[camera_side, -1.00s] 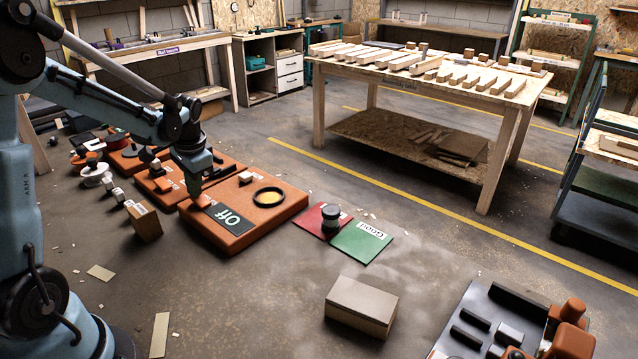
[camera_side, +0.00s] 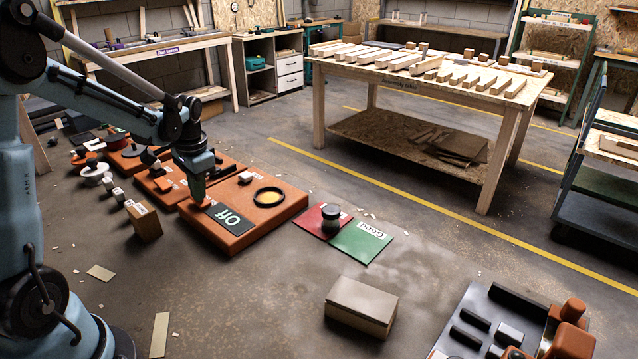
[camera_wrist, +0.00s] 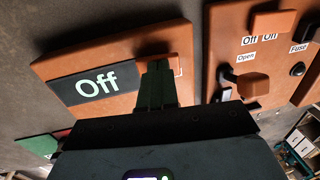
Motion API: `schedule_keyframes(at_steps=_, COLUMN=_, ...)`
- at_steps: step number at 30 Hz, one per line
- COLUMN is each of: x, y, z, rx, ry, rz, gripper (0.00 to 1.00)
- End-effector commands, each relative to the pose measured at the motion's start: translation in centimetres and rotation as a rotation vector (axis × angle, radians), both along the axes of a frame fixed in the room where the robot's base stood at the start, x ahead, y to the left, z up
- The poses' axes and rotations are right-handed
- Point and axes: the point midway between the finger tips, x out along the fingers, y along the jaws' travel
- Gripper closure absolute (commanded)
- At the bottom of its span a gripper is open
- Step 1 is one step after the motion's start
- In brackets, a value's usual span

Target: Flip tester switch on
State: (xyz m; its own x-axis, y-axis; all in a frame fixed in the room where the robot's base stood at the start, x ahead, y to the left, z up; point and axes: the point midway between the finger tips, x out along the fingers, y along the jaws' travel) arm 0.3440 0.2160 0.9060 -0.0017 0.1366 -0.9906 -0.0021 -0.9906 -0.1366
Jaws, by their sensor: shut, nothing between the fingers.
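The tester is a flat orange box (camera_side: 262,222) on the floor. Its dark display (camera_side: 229,217) reads "Off", also in the wrist view (camera_wrist: 96,85). A black ring with a yellow centre (camera_side: 268,197) sits on its top. My gripper (camera_side: 198,182) points down over the box's far left part, beside the display. In the wrist view my shut fingers (camera_wrist: 157,68) reach to a small orange part (camera_wrist: 152,48) on the box, probably the switch. The fingers hide much of it, so contact and its position cannot be told.
Another orange panel (camera_wrist: 258,75) with "Open" and "Fuse" labels lies beside the tester. A cardboard box (camera_side: 361,306) and a dark tray (camera_side: 470,335) lie on the floor to the right.

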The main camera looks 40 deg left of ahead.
Motion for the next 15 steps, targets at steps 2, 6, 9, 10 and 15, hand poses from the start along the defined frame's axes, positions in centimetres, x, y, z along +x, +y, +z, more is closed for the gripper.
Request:
schedule_keyframes(at_steps=2, x=-0.01, y=-0.13, z=0.04, rx=0.001, ry=0.000, rz=0.001, gripper=1.00)
schedule_keyframes(at_steps=6, x=-0.01, y=-0.06, z=0.07, rx=0.003, ry=0.000, rz=0.002, gripper=1.00)
schedule_keyframes(at_steps=9, x=-0.02, y=-0.02, z=0.08, rx=0.004, ry=0.000, rz=0.002, gripper=1.00)
schedule_keyframes(at_steps=10, x=-0.02, y=-0.02, z=0.10, rx=0.004, ry=0.000, rz=0.002, gripper=1.00)
schedule_keyframes(at_steps=15, x=-0.01, y=-0.21, z=1.00, rx=0.004, ry=0.000, rz=0.002, gripper=1.00)
